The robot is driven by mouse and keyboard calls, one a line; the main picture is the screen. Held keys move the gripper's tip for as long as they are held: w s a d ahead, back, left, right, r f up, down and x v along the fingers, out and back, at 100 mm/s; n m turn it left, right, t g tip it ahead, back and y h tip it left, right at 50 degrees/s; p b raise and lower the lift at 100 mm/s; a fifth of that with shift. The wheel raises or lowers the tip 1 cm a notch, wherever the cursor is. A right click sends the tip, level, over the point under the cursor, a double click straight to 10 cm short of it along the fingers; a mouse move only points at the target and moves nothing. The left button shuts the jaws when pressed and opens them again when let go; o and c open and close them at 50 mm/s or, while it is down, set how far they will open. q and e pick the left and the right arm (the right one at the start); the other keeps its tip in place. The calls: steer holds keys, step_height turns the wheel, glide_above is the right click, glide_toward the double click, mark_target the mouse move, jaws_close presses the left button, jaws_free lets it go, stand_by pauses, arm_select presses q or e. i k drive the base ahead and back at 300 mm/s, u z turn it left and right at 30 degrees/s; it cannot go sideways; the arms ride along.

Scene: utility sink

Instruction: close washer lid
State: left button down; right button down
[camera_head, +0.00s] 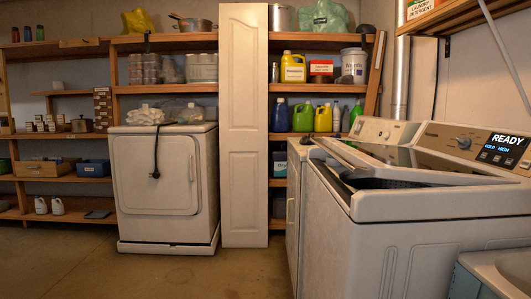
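The washer (400,250) is a white top-loader at the right, with a control panel (490,147) that reads READY. Its lid (440,177) has a white frame and a glass-like middle. The lid sits tilted at a low angle, partly open. Its near edge is raised above the washer's top rim, and a dark gap with part of the tub opening (385,183) shows beneath it. Much of the tub is hidden by the lid and rim. Neither of my grippers is in view, and nothing is seen touching the lid.
A second white machine (384,131) stands just behind the washer. A pale basin edge (480,272) is at the bottom right. A white front-door machine (155,175) and a tall white panel (243,130) stand before loaded wooden shelves (285,88). The floor (190,275) at centre-left is clear.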

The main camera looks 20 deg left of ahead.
mark_target(381, 160)
steer(key=u, duration=2.9)
steer(key=i, duration=0.15)
steer(key=z, duration=2)
steer(key=i, duration=0.8)
steer(key=z, duration=0.6)
